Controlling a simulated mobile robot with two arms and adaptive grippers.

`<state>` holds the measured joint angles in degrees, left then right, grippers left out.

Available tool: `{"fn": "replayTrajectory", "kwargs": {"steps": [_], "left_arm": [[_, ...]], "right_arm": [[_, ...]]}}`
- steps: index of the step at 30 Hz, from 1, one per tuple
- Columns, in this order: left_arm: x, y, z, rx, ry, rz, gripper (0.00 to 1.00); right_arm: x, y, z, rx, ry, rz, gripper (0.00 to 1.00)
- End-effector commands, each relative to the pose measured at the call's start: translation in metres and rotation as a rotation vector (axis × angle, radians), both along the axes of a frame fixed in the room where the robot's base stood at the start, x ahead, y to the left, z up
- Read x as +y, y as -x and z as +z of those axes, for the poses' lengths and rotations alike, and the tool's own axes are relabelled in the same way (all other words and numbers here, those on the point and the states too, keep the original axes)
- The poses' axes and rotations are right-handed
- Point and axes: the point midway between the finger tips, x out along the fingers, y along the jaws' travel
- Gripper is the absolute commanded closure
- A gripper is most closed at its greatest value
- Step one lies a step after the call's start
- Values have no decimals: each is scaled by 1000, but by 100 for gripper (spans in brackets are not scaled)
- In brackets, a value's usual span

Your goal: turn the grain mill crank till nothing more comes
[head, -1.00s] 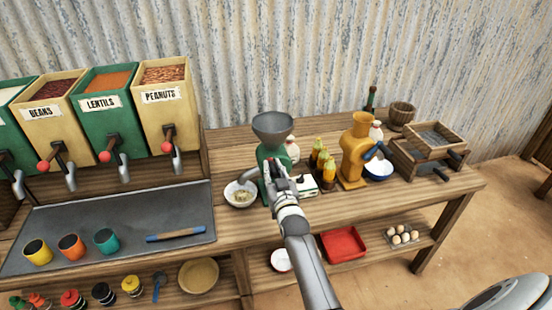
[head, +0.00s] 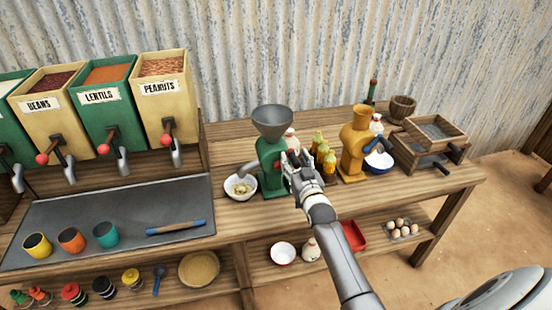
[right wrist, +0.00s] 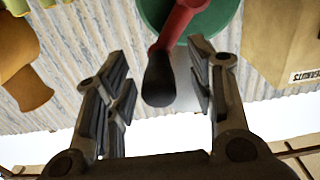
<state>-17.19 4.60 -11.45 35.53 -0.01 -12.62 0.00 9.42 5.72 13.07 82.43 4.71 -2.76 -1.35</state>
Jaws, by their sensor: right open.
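The green grain mill (head: 270,165) with its grey hopper (head: 272,121) stands on the wooden bench. A white bowl (head: 240,187) with some pale meal in it stands at its left. My right gripper (head: 292,160) is just to the right of the mill and hides most of its crank. In the right wrist view, the crank's red arm (right wrist: 178,22) and dark handle (right wrist: 159,82) show in front of the green mill body. The handle lies between the two open fingers, with a gap on each side. The hopper's inside is too small to read. My left gripper is out of view.
Bins and a grey tray (head: 110,215) are at the left. The bench front between is clear.

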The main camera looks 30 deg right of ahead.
Motion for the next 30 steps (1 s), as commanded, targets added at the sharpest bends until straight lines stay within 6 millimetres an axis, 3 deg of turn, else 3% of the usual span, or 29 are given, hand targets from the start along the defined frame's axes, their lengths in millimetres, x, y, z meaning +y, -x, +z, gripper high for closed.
{"fn": "replayTrajectory", "kwargs": {"steps": [8, 30], "left_arm": [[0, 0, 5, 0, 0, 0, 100], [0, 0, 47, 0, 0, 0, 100]], "right_arm": [[2, 5, 0, 5, -1, 1, 50], [19, 75, 0, 4, -1, 0, 50]]}}
